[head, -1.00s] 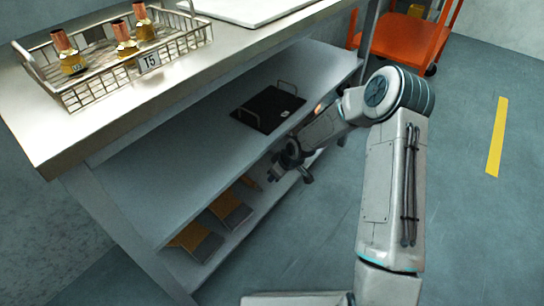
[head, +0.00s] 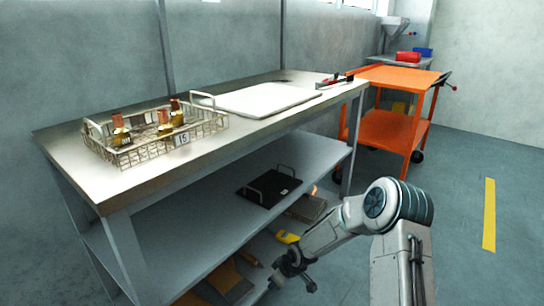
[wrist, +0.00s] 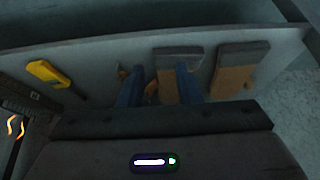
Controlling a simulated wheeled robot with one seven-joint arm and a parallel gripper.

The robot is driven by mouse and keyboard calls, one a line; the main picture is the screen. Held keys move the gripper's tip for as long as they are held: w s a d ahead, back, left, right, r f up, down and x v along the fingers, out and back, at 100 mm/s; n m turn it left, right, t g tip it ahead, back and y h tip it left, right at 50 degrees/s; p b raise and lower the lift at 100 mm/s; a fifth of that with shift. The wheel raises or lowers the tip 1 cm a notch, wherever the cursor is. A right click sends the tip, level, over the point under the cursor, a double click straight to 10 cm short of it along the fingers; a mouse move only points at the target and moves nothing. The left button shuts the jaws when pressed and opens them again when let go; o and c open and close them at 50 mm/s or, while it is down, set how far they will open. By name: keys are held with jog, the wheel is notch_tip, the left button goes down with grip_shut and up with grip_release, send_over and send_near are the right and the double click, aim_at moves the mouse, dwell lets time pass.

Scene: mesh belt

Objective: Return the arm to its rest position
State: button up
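My arm reaches out at the lower right of the head view, bent at the elbow. My gripper (head: 291,275) hangs low beside the bench's lower shelves, in front of their edge. In the wrist view my gripper (wrist: 158,80) shows two bluish fingers standing apart. A brown and grey tool (wrist: 178,72) on the shelf shows behind and between the fingers. I cannot see anything held. A second brown and grey tool (wrist: 238,70) lies to the right, and a yellow-handled tool (wrist: 50,74) to the left.
The steel bench (head: 75,150) bears a wire basket (head: 150,150) with several copper-topped bottles and a white board (head: 262,99). A black tray (head: 268,188) lies on the shelf below. An orange cart (head: 395,77) stands behind. The floor (head: 470,270) at right is open.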

jog(key=s+d+r+m+h+p, duration=0.1)
jog(key=s+d+r+p, duration=0.4)
jog(key=r, duration=0.8)
jog(key=s+d+r+m+h+p, duration=0.2)
jog(key=r+p, duration=0.5)
jog(key=r, duration=0.5)
jog(key=s+d+r+m+h+p, duration=0.1)
jog(key=s+d+r+p, duration=0.4)
jog(key=r, duration=0.8)
jog(key=s+r+m+p, duration=0.3)
jog(key=s+r+p, duration=0.5)
jog(key=r, duration=0.4)
jog(key=s+d+r+m+p, duration=0.1)
jog(key=s+r+m+p, duration=0.2)
jog(key=s+r+p, duration=0.4)
jog(key=s+r, duration=0.3)
jog(key=r, duration=0.3)
jog(key=shift+s+d+m+p, duration=0.15)
jog(key=shift+s+m+p, duration=0.15)
jog(key=shift+s+p, duration=0.05)
